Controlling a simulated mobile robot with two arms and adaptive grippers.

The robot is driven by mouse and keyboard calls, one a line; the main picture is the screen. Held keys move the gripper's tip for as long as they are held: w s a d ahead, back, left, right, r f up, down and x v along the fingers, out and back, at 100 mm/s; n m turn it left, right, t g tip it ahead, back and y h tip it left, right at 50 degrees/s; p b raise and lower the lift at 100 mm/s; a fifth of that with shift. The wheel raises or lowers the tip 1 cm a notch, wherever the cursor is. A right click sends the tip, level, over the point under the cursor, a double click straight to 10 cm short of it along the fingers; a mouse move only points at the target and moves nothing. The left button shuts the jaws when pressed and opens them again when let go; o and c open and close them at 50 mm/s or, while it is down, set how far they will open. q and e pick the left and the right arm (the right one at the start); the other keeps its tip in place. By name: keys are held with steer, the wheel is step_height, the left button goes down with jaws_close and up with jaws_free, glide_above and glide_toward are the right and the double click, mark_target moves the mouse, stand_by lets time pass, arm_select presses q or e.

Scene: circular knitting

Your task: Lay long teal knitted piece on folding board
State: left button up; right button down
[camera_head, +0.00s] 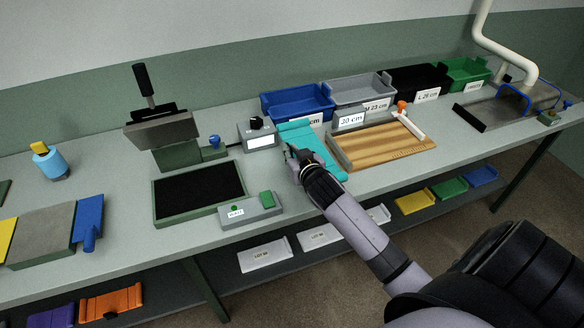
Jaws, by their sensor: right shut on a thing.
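The long teal knitted piece (302,134) lies lengthwise on the grey table, in front of the blue and grey bins. My right gripper (292,152) reaches over it from the lower right and is shut on it near its left edge. The gripper and wrist hide part of the piece, and the fingertips are small in this view. A wooden board with fine ridges (372,148), with a grey "30 cm" block at its back, lies just right of the teal piece; it seems to be the folding board. My left gripper is not in view.
A white-and-orange tool (410,122) lies on the board's right side. Left stand a press with a black pad (199,190) and a control box (250,209). Bins, including a blue one (297,102), line the back. A metal tray (490,112) is at right.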

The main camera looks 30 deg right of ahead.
step_height(320, 180, down, 3)
steer(key=shift+f, duration=0.1)
step_height(320, 180, down, 4)
steer(key=shift+f+p, duration=0.1)
steer(key=shift+p, duration=0.3)
steer(key=shift+f, duration=0.15)
steer(key=c, duration=1.6)
jaws_free()
steer(key=shift+c, duration=0.2)
